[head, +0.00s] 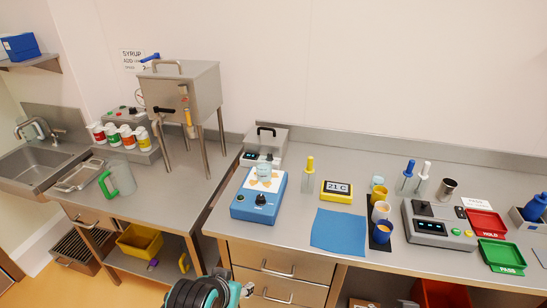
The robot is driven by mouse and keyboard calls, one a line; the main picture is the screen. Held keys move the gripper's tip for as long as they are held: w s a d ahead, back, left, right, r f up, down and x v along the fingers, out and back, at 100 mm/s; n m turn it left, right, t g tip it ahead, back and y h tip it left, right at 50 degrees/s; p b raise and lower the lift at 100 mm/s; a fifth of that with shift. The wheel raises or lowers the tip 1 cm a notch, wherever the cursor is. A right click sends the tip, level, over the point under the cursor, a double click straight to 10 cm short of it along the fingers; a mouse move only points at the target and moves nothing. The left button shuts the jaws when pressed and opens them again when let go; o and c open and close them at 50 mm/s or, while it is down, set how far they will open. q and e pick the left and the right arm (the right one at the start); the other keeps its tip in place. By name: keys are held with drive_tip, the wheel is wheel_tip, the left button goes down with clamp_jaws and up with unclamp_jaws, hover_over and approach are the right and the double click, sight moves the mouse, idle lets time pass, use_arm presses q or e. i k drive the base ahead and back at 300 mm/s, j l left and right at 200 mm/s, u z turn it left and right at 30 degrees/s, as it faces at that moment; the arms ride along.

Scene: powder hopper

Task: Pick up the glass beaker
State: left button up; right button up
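A black and teal part of my own arm (203,293) enters at the bottom edge, in front of the bench and well apart from the beaker.
A steel balance-like box (265,143) stands close behind the beaker. A yellow-topped bottle (309,168) and yellow timer-like display (337,191) are to its right. A blue mat (338,231) lies flat at the bench front. A steel hopper (180,92) rises at left, beyond a green-handled jug (120,178).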

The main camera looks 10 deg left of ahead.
sight(263, 162)
drive_tip(key=i+j, duration=0.35)
drive_tip(key=i, duration=0.15)
drive_tip(key=i+j, duration=0.35)
drive_tip(key=i, duration=0.15)
drive_tip(key=z, duration=0.05)
